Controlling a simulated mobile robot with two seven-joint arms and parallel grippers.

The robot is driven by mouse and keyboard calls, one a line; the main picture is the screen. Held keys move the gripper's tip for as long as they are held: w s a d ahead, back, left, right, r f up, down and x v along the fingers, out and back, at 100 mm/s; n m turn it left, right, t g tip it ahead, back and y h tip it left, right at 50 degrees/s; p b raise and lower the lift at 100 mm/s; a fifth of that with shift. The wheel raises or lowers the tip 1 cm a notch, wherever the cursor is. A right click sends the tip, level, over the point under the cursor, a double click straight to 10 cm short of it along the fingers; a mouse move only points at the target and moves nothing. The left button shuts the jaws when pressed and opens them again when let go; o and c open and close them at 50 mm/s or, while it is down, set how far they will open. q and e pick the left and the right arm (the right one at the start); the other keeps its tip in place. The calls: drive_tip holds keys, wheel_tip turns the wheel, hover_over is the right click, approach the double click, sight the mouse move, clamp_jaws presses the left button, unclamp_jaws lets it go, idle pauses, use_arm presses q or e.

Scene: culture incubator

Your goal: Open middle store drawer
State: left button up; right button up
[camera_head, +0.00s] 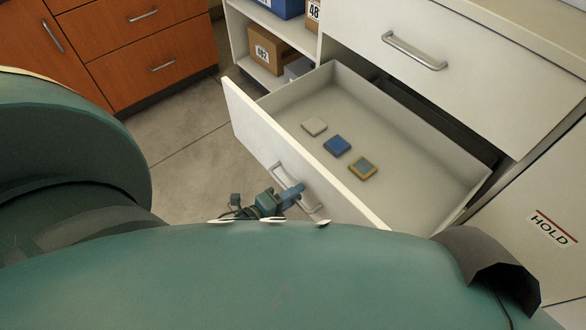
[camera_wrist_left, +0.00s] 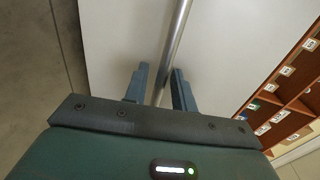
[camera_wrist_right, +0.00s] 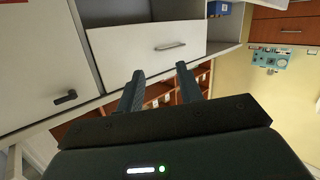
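The middle store drawer (camera_head: 300,170) is pulled far out of the white cabinet, its inside showing. Its metal bar handle (camera_head: 291,186) is on the white front. My left gripper (camera_head: 290,197) is at this handle. In the left wrist view the handle bar (camera_wrist_left: 177,38) runs between the fingers of my left gripper (camera_wrist_left: 160,80), close to the right finger. A gap shows on the other side, so the gripper looks open around the bar. My right gripper (camera_wrist_right: 160,75) is open and empty, away from the drawer front.
In the drawer lie a white tile (camera_head: 314,126), a blue tile (camera_head: 337,146) and a yellow-edged tile (camera_head: 362,168). A closed upper drawer (camera_head: 450,60) is above. Shelves with a brown box (camera_head: 270,50) stand behind. Orange cabinets (camera_head: 140,50) are at the left, with clear floor (camera_head: 185,140) before them.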

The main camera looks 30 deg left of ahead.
use_arm(q)
drive_tip(key=shift+s, duration=0.1)
drive_tip(key=p+v, duration=0.2)
drive_tip(key=v, duration=1.1)
use_arm(e)
drive_tip(key=shift+s+d+m+g+h, duration=0.1)
drive_tip(key=shift+s+m+g+h, duration=0.2)
drive_tip(key=shift+s+g, duration=0.45)
drive_tip(key=shift+w, duration=0.2)
